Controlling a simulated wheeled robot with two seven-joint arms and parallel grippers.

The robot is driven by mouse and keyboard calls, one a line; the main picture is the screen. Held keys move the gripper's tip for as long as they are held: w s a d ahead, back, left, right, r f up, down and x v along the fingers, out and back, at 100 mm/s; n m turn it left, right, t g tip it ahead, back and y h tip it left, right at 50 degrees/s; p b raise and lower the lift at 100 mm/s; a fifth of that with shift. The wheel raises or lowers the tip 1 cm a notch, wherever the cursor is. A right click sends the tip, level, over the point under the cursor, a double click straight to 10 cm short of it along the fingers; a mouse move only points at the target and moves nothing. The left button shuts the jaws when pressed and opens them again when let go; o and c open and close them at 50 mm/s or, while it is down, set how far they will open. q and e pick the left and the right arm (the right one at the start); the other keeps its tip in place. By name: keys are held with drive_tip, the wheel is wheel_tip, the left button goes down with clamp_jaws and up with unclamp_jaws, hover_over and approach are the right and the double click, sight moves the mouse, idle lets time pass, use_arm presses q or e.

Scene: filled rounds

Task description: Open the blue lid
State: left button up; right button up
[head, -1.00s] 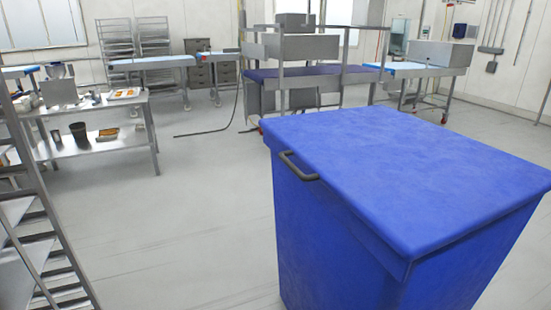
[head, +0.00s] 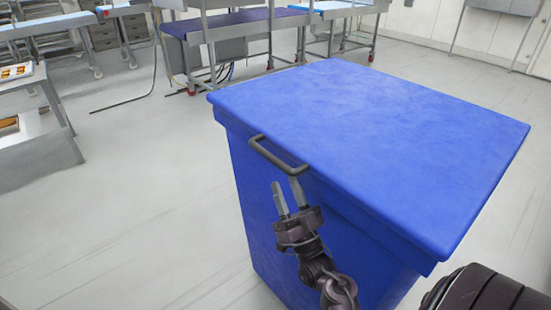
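The blue lid (head: 380,130) lies flat and shut on top of a tall blue bin (head: 262,215). A dark grey bar handle (head: 277,157) is fixed to the lid's near left edge. My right gripper (head: 288,194) is just below the handle, in front of the bin's side. Its two light grey fingers point up and stand apart with nothing visible between them. One fingertip is close under the handle's right end; I cannot tell whether they touch. My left gripper is not in view.
A steel table (head: 38,125) with trays stands at the far left. A conveyor with a purple belt (head: 235,20) stands behind the bin. The grey floor (head: 140,220) left of the bin is clear.

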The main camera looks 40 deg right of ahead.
sight(275, 157)
drive_tip(key=p+x, duration=0.2)
drive_tip(key=x, duration=0.4)
drive_tip(key=shift+w+r, duration=0.2)
drive_tip(key=shift+w, duration=0.05)
drive_tip(key=shift+w+r, duration=0.25)
drive_tip(key=shift+w, duration=0.2)
clamp_jaws()
